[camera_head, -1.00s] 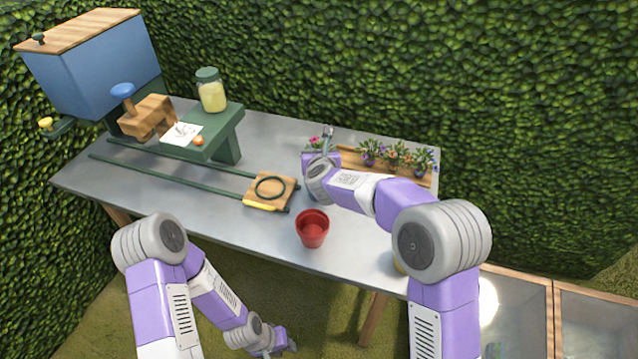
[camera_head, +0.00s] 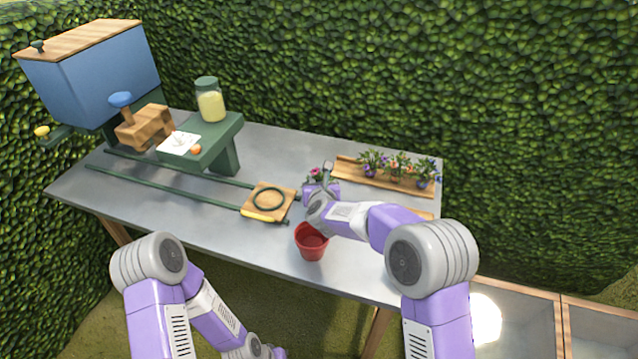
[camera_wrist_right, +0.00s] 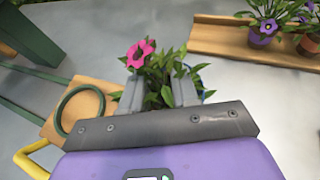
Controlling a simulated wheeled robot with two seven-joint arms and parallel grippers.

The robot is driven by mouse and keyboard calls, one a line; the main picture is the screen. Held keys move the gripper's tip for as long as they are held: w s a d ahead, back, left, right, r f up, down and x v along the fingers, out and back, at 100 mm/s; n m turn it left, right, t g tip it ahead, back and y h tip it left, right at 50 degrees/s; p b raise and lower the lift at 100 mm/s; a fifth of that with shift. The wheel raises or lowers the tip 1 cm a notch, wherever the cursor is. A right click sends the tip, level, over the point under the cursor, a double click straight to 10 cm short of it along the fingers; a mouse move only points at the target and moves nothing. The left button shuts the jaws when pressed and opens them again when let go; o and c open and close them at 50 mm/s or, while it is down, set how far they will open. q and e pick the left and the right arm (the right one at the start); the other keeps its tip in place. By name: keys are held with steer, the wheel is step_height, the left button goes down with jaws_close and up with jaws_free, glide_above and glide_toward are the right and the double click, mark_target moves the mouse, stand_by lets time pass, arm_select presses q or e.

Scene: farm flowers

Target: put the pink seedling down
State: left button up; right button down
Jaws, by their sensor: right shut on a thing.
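The pink seedling (camera_wrist_right: 142,52), a pink flower with green leaves, shows between the fingers in the right wrist view. In the head view its pink bloom (camera_head: 316,171) stands just above my right gripper (camera_head: 322,183). My right gripper (camera_wrist_right: 157,88) is shut on the seedling. I cannot tell whether the seedling's base touches the table. My left arm hangs at the lower left, below the table's front edge, and its gripper is cut off by the bottom of the head view.
A red pot (camera_head: 312,243) stands near the table's front edge. A wooden tray (camera_head: 343,176) with several potted flowers is at the back right. A wooden pad with a green ring (camera_head: 268,200) lies left of my gripper. A green stand (camera_head: 215,140) holds a jar.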

steer(key=c, duration=1.1)
jaws_free()
steer(key=shift+r, duration=0.1)
steer(key=shift+r+p, duration=0.2)
steer(key=shift+p, duration=0.25)
steer(key=v, duration=1.2)
steer(key=shift+f+p, duration=0.15)
steer(key=shift+p, duration=0.15)
